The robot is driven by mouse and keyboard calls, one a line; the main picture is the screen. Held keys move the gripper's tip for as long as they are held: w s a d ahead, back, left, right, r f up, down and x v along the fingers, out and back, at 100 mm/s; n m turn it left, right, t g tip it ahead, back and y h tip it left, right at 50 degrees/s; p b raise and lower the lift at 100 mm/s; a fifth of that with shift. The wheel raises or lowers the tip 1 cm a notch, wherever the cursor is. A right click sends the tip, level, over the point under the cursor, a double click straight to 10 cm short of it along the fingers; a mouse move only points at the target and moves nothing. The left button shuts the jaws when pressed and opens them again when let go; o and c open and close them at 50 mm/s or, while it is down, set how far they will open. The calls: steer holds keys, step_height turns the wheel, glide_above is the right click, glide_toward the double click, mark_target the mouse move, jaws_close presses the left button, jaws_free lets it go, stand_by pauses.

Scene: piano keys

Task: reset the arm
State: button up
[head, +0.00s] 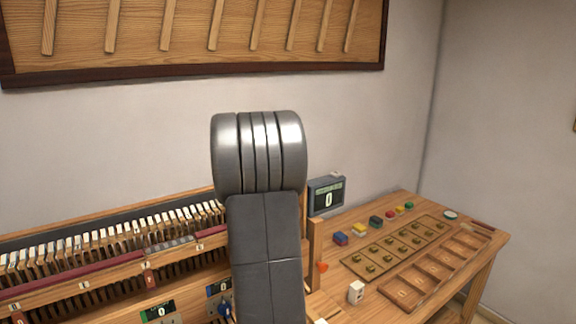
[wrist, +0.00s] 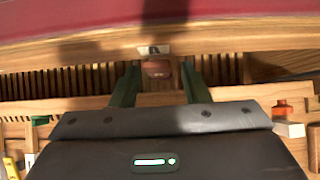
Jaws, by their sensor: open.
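My gripper (wrist: 156,88) shows in the wrist view with its two dark green fingers apart, so it is open. A small reddish-brown block (wrist: 157,69) shows between the fingertips, below a small white label on a wooden rail (wrist: 80,55); I cannot tell whether the fingers touch it. In the head view my grey arm rises in the middle and hides part of the keyboard, and my gripper is not visible there.
A piano keyboard mechanism (head: 110,242) runs along the left. A wooden table (head: 405,206) at right holds small coloured blocks, a board with brass knobs (head: 398,246) and a compartment tray (head: 436,270). A display (head: 327,197) reading 0 stands behind. A slatted wooden panel (head: 190,30) hangs above.

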stand_by(0.4)
steer(key=b+v, duration=0.1)
steer(key=v, duration=1.2)
steer(key=w+a+f+t+p, duration=0.1)
steer(key=w+a+f, duration=0.3)
steer(key=w+f, duration=0.3)
step_height(320, 180, down, 3)
steer(key=shift+a+f+y, duration=0.1)
steer(key=shift+a+y, duration=0.3)
steer(key=shift+w+a+f+t+y, duration=0.1)
steer(key=shift+w+a+t+y, duration=0.2)
steer(key=shift+t+y, duration=0.45)
steer(key=shift+w+a+t+y, duration=0.1)
steer(key=shift+w+t+y, duration=0.3)
steer(key=shift+t, duration=0.65)
steer(key=shift+w+a+t+y+b, duration=0.2)
steer(key=shift+t+y+b, duration=0.3)
steer(key=shift+t, duration=0.2)
steer(key=shift+w+a+t+y+b, duration=0.15)
steer(key=shift+t+y+b, duration=0.25)
steer(key=shift+t, duration=0.3)
steer(key=shift+d, duration=0.1)
